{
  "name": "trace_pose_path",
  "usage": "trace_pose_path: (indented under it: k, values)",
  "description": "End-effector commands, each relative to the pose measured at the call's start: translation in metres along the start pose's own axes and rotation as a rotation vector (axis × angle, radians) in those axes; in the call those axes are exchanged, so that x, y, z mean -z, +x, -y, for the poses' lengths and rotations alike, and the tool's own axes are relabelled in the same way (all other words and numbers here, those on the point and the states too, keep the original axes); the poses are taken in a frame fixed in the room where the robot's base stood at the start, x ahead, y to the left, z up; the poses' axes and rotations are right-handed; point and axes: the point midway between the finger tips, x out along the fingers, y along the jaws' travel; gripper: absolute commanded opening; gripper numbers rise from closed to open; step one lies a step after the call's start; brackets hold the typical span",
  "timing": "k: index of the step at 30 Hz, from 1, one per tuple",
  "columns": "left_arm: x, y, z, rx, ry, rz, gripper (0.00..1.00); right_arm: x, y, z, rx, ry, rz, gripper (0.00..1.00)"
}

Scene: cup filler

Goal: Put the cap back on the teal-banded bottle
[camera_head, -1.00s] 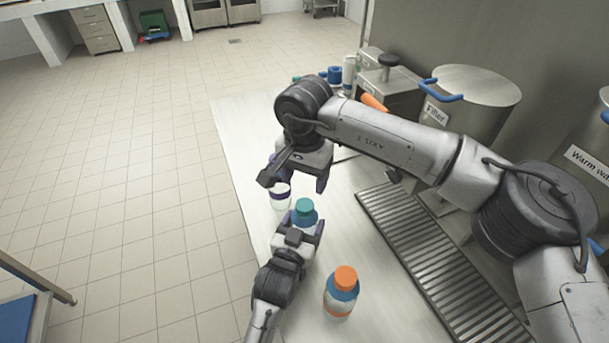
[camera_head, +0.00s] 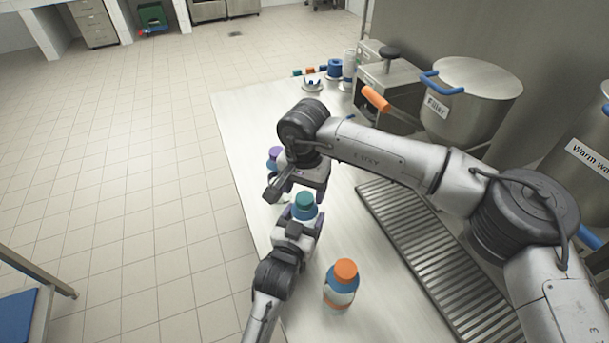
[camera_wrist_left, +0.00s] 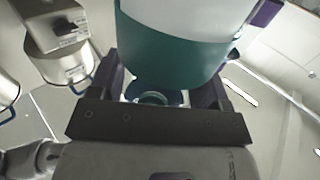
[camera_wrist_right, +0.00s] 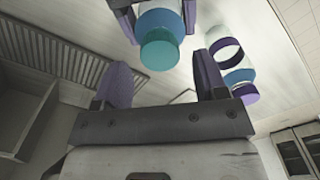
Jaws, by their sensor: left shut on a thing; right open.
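The teal-banded bottle (camera_wrist_left: 170,60) fills the top of the left wrist view, held between the fingers of my left gripper (camera_head: 302,224). Its teal cap (camera_head: 305,199) sits on top of the blue shoulder, upright in the head view. The cap also shows in the right wrist view (camera_wrist_right: 160,52); whether it is screwed tight I cannot tell. My right gripper (camera_wrist_right: 163,82) is open and empty beside the cap, on its far side in the head view, with the cap lying beyond and between its fingertips in its own view.
A purple-capped bottle (camera_head: 274,153) stands just behind my right gripper, partly hidden. An orange-capped bottle (camera_head: 342,287) stands at the near side. A slatted drain grate (camera_head: 425,260) and a Filler pot (camera_head: 465,98) are to the right. Small items are at the far end.

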Motion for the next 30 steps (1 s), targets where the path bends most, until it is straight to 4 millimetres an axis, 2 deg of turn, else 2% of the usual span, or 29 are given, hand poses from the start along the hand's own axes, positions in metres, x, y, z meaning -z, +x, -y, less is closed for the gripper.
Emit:
trace_pose_path:
  k: [3, 7, 20, 30]
  values:
    - [0.000, 0.000, 0.000, 0.000, 0.000, 0.001, 0.05, 0.000, 0.013, 0.000, -0.001, 0.001, 0.001, 0.66]
    - [0.000, 0.000, 0.000, 0.000, 0.000, 0.001, 0.05, 0.000, 0.021, 0.000, 0.000, 0.001, 0.001, 0.66]
    - [0.000, 0.000, 0.000, 0.000, -0.001, 0.000, 0.05, 0.000, 0.025, 0.000, 0.000, 0.001, 0.000, 0.65]
    - [0.000, 0.000, 0.000, 0.000, -0.001, 0.000, 0.05, 0.000, 0.025, 0.000, 0.000, 0.001, 0.000, 0.32]
